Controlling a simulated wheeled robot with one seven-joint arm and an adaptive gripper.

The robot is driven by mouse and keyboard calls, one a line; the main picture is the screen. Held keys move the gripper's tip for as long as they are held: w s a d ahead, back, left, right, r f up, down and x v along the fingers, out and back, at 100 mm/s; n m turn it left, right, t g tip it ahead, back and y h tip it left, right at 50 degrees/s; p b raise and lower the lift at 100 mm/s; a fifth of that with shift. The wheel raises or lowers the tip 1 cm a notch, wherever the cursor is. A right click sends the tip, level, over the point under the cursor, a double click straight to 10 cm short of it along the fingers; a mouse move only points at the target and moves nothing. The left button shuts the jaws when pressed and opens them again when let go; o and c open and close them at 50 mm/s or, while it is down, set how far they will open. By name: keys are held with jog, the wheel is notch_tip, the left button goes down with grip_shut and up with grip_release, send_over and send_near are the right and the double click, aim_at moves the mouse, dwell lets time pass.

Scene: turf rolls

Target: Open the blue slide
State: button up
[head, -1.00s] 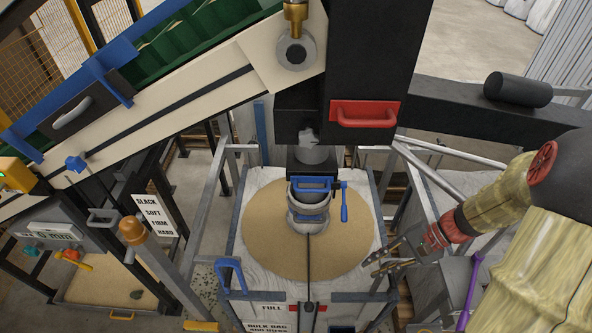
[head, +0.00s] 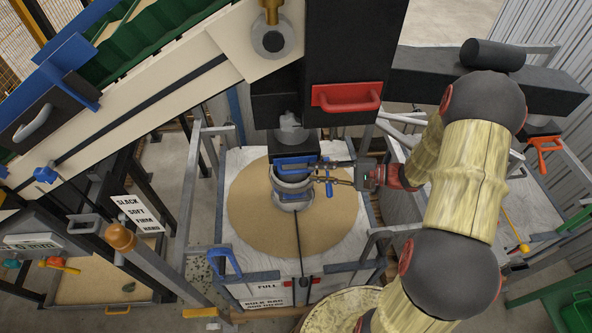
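The blue slide (head: 295,165) sits across the spout under the black hopper housing, above a grey collar (head: 292,185). A small blue handle (head: 329,188) hangs at its right end. My gripper (head: 322,172) reaches in from the right, with its two fingers apart, one above the other. The fingertips are at the slide's right end, by the blue handle and partly over it. I cannot tell whether they touch it.
A bulk bag of tan grain (head: 250,215) stands in a metal frame below the spout. A red handle (head: 347,97) is on the black housing above. A sloping cream conveyor (head: 150,110) is at the left. A bent grey rail (head: 375,245) stands right of the bag.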

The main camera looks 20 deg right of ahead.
aim_at(303, 172)
jog(key=x, duration=0.7)
jog(key=shift+c, duration=0.7)
grip_shut()
jog(key=shift+f, duration=0.1)
